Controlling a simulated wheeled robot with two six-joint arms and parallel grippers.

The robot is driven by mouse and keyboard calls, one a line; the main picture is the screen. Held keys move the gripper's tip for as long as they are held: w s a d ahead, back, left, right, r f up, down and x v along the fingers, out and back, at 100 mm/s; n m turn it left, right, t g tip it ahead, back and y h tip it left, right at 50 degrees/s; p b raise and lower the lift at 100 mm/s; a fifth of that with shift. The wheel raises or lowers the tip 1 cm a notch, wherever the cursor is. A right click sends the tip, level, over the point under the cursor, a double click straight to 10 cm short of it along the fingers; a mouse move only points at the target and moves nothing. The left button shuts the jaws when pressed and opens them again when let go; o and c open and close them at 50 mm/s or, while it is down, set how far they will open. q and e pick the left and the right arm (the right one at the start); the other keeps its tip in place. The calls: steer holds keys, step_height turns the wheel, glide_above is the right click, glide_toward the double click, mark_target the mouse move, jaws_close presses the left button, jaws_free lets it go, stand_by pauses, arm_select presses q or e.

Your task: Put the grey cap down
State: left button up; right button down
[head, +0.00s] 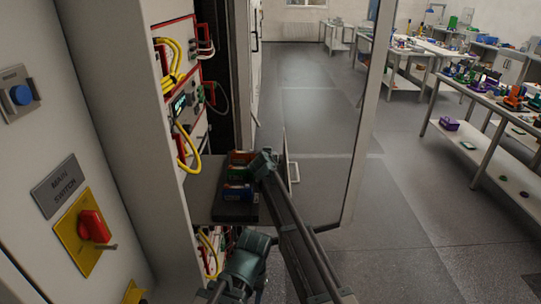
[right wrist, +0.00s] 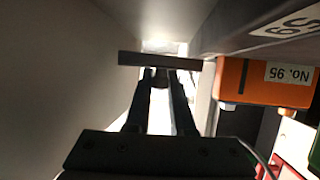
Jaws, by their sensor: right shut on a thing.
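In the right wrist view, my right gripper (right wrist: 160,78) is shut on a flat dark grey piece, which appears to be the grey cap (right wrist: 160,60). I see it edge-on, lying across the fingertips. In the head view, my right arm reaches up to the coloured blocks by the cabinet. Its fingertips and the cap cannot be made out there. My left arm shows only as a teal joint low in the middle of the head view; its gripper is not seen.
An orange block (right wrist: 250,80) marked "No. 95" is right of the cap, under a dark grey edge (right wrist: 255,30). Orange, green and blue (head: 238,191) blocks sit on a dark shelf (head: 200,203). The cabinet's red switch (head: 93,226) and yellow cables (head: 187,150) are left. A pale door edge (head: 368,110) stands right.

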steer(key=shift+f, duration=0.2)
steer(key=c, duration=0.8)
jaws_free()
steer(key=shift+o, duration=0.2)
steer(key=shift+r, duration=0.1)
steer(key=shift+r+p, duration=0.4)
steer(key=shift+s+r, duration=0.25)
steer(key=shift+r, duration=0.05)
steer(key=p+v, duration=0.4)
steer(key=v, duration=0.7)
steer(key=shift+s+p, duration=0.2)
steer(key=shift+p, duration=0.1)
steer(key=shift+a+f, duration=0.1)
steer(key=shift+a, duration=0.05)
